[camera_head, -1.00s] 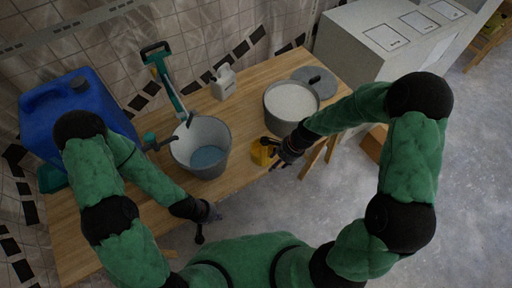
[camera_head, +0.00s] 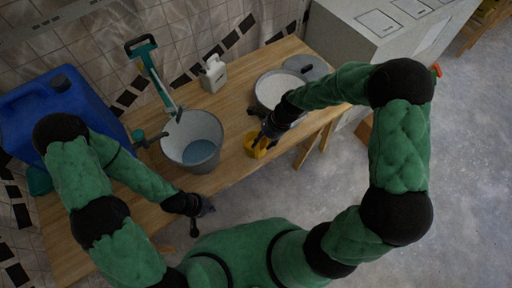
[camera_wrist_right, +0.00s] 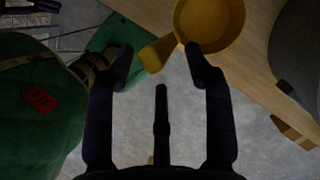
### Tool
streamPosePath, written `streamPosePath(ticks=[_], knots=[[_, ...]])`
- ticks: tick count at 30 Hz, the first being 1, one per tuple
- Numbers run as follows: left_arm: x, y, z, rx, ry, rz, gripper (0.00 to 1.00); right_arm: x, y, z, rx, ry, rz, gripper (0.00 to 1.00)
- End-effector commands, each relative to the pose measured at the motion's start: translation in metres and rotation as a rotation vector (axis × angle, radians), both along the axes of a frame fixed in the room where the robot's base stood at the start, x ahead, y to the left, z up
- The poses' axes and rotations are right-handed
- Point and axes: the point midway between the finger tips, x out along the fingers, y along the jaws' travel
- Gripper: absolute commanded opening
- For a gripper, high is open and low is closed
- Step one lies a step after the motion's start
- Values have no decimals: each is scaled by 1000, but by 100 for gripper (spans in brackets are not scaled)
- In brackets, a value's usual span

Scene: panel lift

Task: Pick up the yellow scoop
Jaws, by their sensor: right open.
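The yellow scoop (camera_head: 257,149) lies near the front edge of the wooden table, right of the bucket. In the right wrist view the scoop (camera_wrist_right: 210,24) shows its round bowl at the top, with its short handle pointing down-left. My right gripper (camera_head: 260,136) is open over the scoop. In the wrist view the open gripper (camera_wrist_right: 158,62) has its fingertips either side of the handle's end; contact cannot be made out. My left gripper (camera_head: 203,218) hangs by the table's front edge, away from the scoop; its fingers are too small to judge.
A grey bucket (camera_head: 220,133) with bluish liquid stands left of the scoop. A pot of white material (camera_head: 278,88) stands behind my right gripper, beside a grey lid (camera_head: 307,66). A blue canister (camera_head: 25,112), a white bottle (camera_head: 213,73) and a green-handled tool (camera_head: 150,70) are further back.

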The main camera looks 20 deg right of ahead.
Motion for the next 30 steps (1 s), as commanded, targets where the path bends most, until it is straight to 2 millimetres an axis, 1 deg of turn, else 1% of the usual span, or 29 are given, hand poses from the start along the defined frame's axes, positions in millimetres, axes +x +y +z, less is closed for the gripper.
streamPosePath(ticks=[5, 9, 12, 19, 20, 21, 23, 24, 25, 26, 30], knots=[[0, 0, -5, 0, 0, 0, 0, 0, 7, -18, 0, 3, 1, 53], [0, 0, -12, 0, 0, 0, 0, 2, 15, -37, 0, 2, 2, 53], [0, 0, -14, 0, 0, 0, 0, 3, 19, -46, 0, 1, 1, 53], [0, 0, -13, 0, 0, 0, 0, 4, 20, -48, 0, -1, 1, 53], [0, 0, -13, 0, 0, 0, 0, 4, 20, -48, 0, -1, 1, 50], [0, 0, -13, 0, 0, 0, 0, 4, 20, -48, 0, -1, 1, 39], [0, 0, -13, 0, 0, 0, 0, 3, 20, -47, 0, -1, 1, 22], [0, 0, -13, 0, 0, 0, 0, 3, 20, -47, 0, -1, 1, 11], [0, 0, -13, 0, 0, 0, 0, 3, 19, -47, 0, -1, 1, 2], [0, 0, -13, 0, 0, 0, 0, 3, 19, -47, 0, 0, 1, 0], [0, 0, -13, 0, 0, 0, 0, 3, 19, -47, 0, 0, 1, 0]])
